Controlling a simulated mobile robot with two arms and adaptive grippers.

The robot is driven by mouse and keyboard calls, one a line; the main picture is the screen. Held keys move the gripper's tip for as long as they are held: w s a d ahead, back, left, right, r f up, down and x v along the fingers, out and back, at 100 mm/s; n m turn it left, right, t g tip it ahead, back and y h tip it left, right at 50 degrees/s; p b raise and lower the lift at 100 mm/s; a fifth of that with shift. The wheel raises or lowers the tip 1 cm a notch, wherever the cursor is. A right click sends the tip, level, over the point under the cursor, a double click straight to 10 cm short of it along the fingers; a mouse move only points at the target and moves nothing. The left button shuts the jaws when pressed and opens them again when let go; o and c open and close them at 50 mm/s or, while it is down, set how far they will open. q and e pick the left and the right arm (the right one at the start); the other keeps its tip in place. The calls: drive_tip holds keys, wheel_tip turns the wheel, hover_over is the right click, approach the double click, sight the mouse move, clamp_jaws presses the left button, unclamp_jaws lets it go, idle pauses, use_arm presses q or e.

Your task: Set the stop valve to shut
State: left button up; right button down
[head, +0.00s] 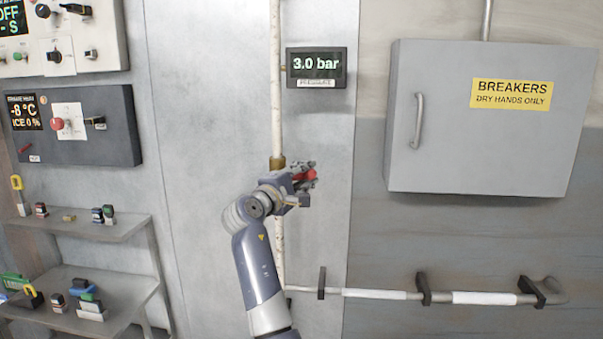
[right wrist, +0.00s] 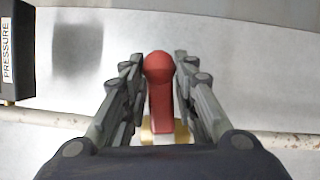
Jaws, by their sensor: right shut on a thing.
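The stop valve is a brass body (head: 277,163) on a white vertical pipe, with a red lever (head: 309,174). The lever points right, and in the right wrist view the red lever (right wrist: 160,95) appears to lie across the pipe; the brass (right wrist: 163,135) shows partly below it. My right gripper (head: 303,178) is at the valve with its fingers on both sides of the lever, shut on it. The fingers (right wrist: 158,72) also flank the red knob end in the right wrist view. The pressure display (head: 316,65) reads 3.0 bar. My left gripper is not in view.
A grey breaker box (head: 490,160) stands out from the wall at right. A bracketed horizontal pipe (head: 380,294) runs low. Control panels (head: 105,150) and shelves (head: 110,230) with small items are at left. The wall between gripper and breaker box is clear.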

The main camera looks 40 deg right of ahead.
drive_tip(key=shift+f+m, duration=0.75)
drive_tip(key=shift+m, duration=0.05)
drive_tip(key=shift+y, duration=0.3)
drive_tip(key=c, duration=1.4)
unclamp_jaws()
drive_tip(key=shift+f, duration=0.1)
drive_tip(key=shift+a, duration=0.1)
drive_tip(key=v, duration=1.2)
drive_tip(key=shift+w, duration=0.15)
